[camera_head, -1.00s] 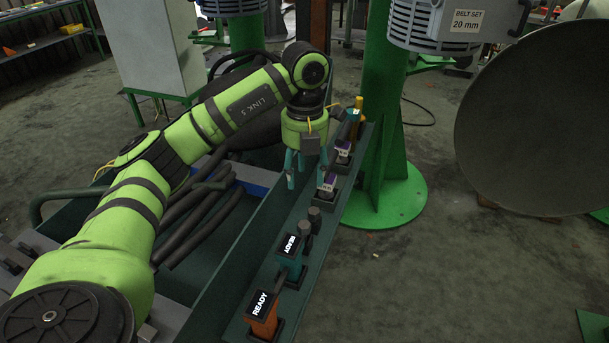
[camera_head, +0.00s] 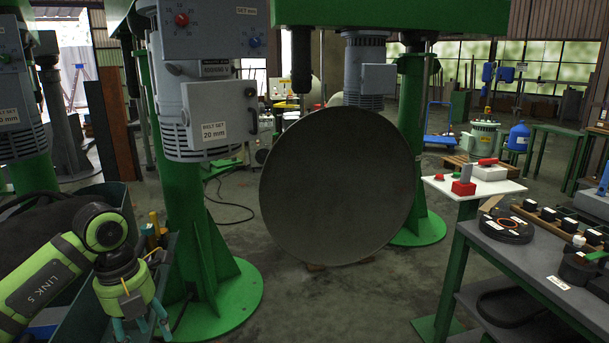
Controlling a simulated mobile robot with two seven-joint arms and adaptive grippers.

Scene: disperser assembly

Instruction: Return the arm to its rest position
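My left arm, lime green with dark bands and marked LINK 5, comes in at the lower left in the head view. Its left gripper (camera_head: 140,328) points down at the bottom edge, with teal fingers spread apart. Nothing shows between the fingers, though their lowest ends are at the picture's edge. The gripper hangs in front of the dark green tool bench (camera_head: 118,200) and left of a green column. My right arm and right gripper are not in view.
A green column (camera_head: 185,160) with a round foot stands right of the gripper. A large grey disc (camera_head: 340,185) is in the middle. A workbench (camera_head: 500,243) with parts and a white-topped stand (camera_head: 478,187) are at the right. Open floor lies between.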

